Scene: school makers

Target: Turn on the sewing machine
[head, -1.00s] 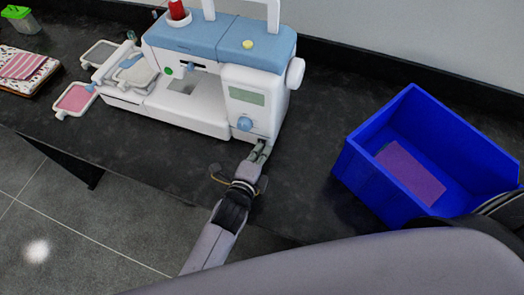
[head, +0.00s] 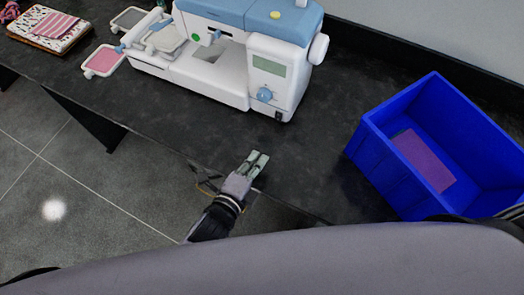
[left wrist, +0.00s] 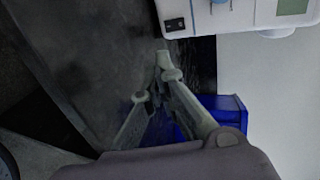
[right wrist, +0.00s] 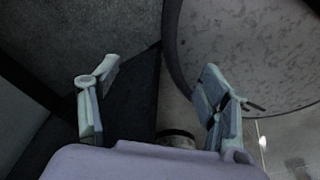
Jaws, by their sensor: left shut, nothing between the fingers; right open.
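The white and blue sewing machine (head: 240,52) stands on the black table, with a screen and a blue dial on its right-hand column. A small black switch (head: 278,115) sits low on that column; it also shows in the left wrist view (left wrist: 175,25). My left gripper (head: 259,158) is shut and empty at the table's front edge, apart from the machine and nearer to me than the switch. My right gripper (right wrist: 155,90) shows only in the right wrist view, open and empty, away from the machine.
A blue bin (head: 385,180) with a purple item (head: 424,161) inside stands on the table to the right. Embroidery hoops (head: 102,61) lie left of the machine, with folded cloth (head: 48,28) beyond them. The table (head: 320,150) is bare between machine and bin.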

